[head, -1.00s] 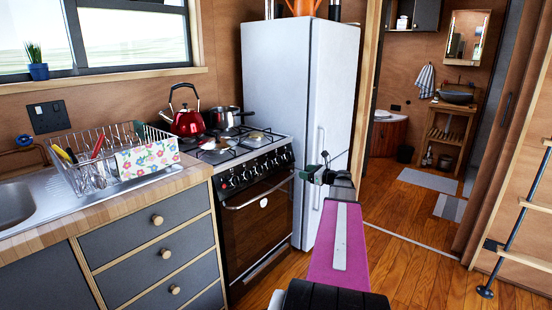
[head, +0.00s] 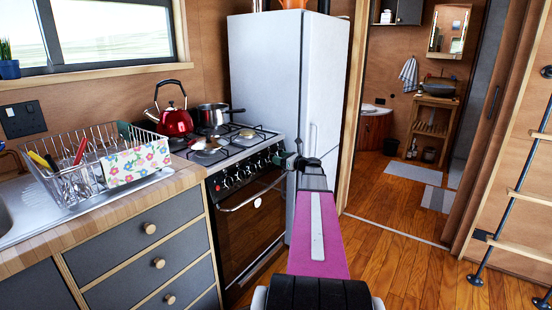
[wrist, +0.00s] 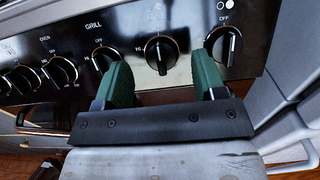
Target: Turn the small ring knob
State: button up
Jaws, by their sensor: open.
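A row of black knobs runs along the stove's front panel (head: 246,172). In the wrist view, one black knob (wrist: 158,53) at "0/OFF" stands between my green fingertips, its pointer upright. Another knob (wrist: 222,46) is to the right, partly behind my right finger, and one (wrist: 104,58) is partly behind my left finger. Burner symbols show only partly, so I cannot tell which knob is the small ring's. My gripper (wrist: 161,66) is open, its fingers spread to either side of the middle knob; contact is not clear. In the head view my gripper (head: 293,161) is at the panel's right end.
The white fridge (head: 264,95) stands just right of the stove. A red kettle (head: 175,121) and a steel pot (head: 213,115) sit on the hob. The oven door handle (head: 252,195) juts out below the knobs. Wooden floor (head: 390,260) is free on the right.

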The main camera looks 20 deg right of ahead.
jog(key=shift+x, duration=1.4)
jog(key=c, duration=0.9)
jog(key=shift+n, duration=0.5)
jog(key=n+g+y, duration=0.1)
jog(key=n, duration=0.2)
jog(key=shift+n, duration=0.3)
jog(key=n+g+y, duration=0.1)
jog(key=n, duration=0.3)
jog(key=shift+s+a+f, duration=0.1)
jog(key=n+g, duration=0.1)
jog(key=n, duration=0.2)
jog(key=n+g, duration=0.2)
jog(key=n, duration=0.2)
jog(key=shift+s+a+f+n+y, duration=0.1)
jog(key=shift+n+y, duration=0.2)
jog(key=shift+y, duration=0.1)
